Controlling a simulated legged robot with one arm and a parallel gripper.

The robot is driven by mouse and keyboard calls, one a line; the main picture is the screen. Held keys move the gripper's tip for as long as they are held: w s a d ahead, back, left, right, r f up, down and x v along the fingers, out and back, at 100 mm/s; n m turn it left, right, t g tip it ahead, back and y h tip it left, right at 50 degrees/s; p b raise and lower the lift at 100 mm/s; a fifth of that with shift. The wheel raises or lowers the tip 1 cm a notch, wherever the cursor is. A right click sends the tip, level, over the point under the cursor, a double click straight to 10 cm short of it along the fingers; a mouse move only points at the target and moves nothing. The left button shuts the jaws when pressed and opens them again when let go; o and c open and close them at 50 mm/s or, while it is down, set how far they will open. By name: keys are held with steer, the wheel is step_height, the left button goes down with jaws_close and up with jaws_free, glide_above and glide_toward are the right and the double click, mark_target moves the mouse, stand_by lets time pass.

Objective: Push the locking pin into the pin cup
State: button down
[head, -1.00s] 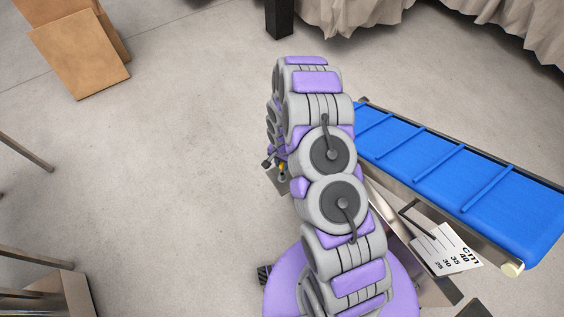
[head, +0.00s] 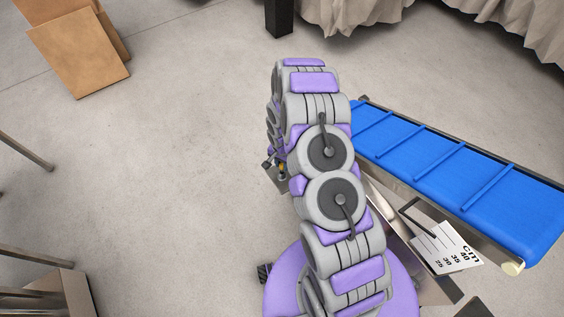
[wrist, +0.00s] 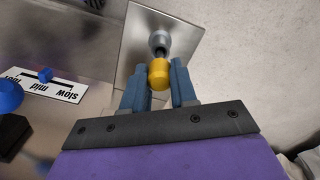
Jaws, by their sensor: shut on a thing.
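The locking pin (wrist: 160,74) shows its yellow head in the wrist view, between the two blue fingers of my gripper (wrist: 159,78), which is shut on it. The pin cup (wrist: 159,41) is a grey metal ring on a flat steel plate, just beyond the yellow head. A short metal part shows between the head and the cup, but I cannot tell how deep the pin sits. In the head view the yellow head (head: 282,167) is a small spot beside my arm, which hides most of the gripper.
The steel plate (wrist: 130,40) is beside a metal machine body with a slow/mid dial label (wrist: 45,84) and a blue knob (wrist: 9,95). A blue conveyor belt (head: 450,170) stands right of my arm. Cardboard boxes (head: 80,55) lie far left.

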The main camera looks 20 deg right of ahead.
steer(key=shift+f+b, duration=0.4)
steer(key=shift+f, duration=1.5)
steer(key=c, duration=0.6)
jaws_free()
steer(key=shift+o, duration=0.2)
steer(key=shift+r+p, duration=1.35)
steer(key=shift+r, duration=0.9)
step_height(320, 180, up, 17)
steer(key=p, duration=0.1)
steer(key=shift+r+p, duration=0.15)
steer(key=shift+p, duration=0.25)
stand_by(0.3)
